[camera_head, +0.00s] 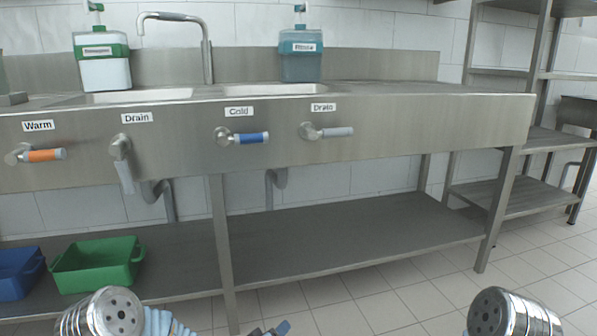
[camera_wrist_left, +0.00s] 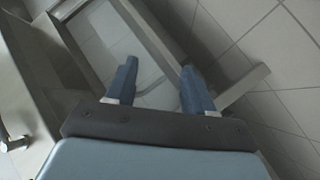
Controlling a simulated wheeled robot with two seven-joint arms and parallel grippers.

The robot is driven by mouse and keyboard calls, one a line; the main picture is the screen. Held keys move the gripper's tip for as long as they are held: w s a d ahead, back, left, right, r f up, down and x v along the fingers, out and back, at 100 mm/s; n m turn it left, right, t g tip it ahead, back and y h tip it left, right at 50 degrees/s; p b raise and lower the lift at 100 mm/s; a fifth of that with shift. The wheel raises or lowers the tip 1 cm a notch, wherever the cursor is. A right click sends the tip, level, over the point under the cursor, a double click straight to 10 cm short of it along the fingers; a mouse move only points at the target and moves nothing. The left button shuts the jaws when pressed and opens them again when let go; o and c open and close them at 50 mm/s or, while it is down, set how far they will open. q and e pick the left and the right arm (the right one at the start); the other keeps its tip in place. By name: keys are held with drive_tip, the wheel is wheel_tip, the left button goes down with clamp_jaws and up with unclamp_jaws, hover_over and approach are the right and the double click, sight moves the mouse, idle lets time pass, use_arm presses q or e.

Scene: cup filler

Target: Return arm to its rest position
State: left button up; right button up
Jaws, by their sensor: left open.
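My left gripper (camera_head: 269,329) shows only as small blue fingertips at the bottom edge of the head view, in front of the sink unit and low. In the left wrist view its two blue fingers (camera_wrist_left: 157,90) are apart with nothing between them. Below them are a steel frame and floor tiles. My left arm (camera_head: 105,313) comes in at the bottom left of the head view. My right arm (camera_head: 508,314) shows at the bottom right, and its gripper is out of view.
A steel sink unit (camera_head: 400,118) spans the front, with orange (camera_head: 45,155), blue (camera_head: 250,138) and two grey handles; the left grey handle (camera_head: 124,175) points down. A green crate (camera_head: 98,266) and a blue crate (camera_head: 18,275) sit on the lower shelf. Tiled floor (camera_head: 385,300) is clear.

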use_arm(q)
drive_tip(key=s+a+f+m+g+y, duration=0.15)
drive_tip(key=s+f+g, duration=0.3)
drive_tip(key=s, duration=0.55)
drive_tip(key=s+a+f+m+g, duration=0.1)
drive_tip(key=s+a+f+g, duration=0.3)
drive_tip(key=s, duration=0.7)
drive_tip(key=s+f+m+g, duration=0.1)
drive_tip(key=s+f+g, duration=0.2)
drive_tip(key=s+f, duration=0.5)
drive_tip(key=s+r+p, duration=0.3)
drive_tip(key=r+p, duration=1.2)
drive_tip(key=r, duration=0.2)
drive_tip(key=shift+d, duration=0.2)
